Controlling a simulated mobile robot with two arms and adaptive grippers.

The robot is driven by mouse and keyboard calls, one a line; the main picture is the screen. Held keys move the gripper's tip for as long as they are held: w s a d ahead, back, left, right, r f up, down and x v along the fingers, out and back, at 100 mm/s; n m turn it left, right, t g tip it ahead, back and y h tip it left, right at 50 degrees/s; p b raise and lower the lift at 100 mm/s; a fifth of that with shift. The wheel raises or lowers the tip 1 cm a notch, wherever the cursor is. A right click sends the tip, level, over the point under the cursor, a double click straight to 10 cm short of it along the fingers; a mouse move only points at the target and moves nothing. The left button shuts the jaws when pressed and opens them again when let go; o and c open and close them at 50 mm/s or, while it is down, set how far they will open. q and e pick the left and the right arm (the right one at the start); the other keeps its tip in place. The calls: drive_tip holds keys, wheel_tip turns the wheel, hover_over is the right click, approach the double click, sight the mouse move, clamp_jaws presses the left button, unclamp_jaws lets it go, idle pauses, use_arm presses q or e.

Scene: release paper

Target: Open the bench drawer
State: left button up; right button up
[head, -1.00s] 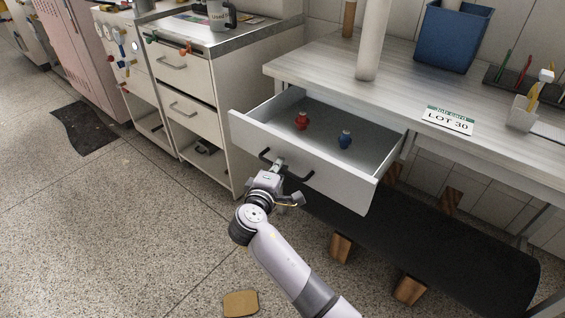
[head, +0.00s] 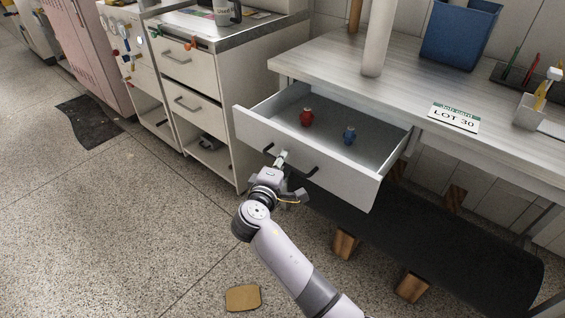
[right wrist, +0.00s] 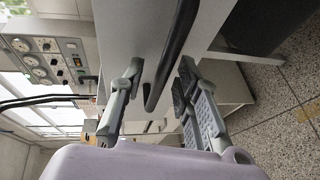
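The bench drawer (head: 330,168) is white and stands pulled out from under the bench top. A red object (head: 306,117) and a blue object (head: 348,136) stand inside it. Its dark bar handle (head: 301,169) is on the front panel. My right gripper (head: 281,160) is at the handle's left part, in front of the panel. In the right wrist view the gripper (right wrist: 160,92) has its fingers apart. The handle (right wrist: 172,55) passes between them, with visible gaps on both sides. My left gripper is not in view.
A white cabinet (head: 218,130) with drawers stands close at the left of the open drawer. The bench top (head: 330,62) carries a blue bin (head: 459,35) and a LOT 30 sign (head: 453,118). A black roll (head: 440,235) lies below on wooden blocks. The floor at left is mostly clear.

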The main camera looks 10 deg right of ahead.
drive_tip(key=v, duration=0.7)
idle(0.3)
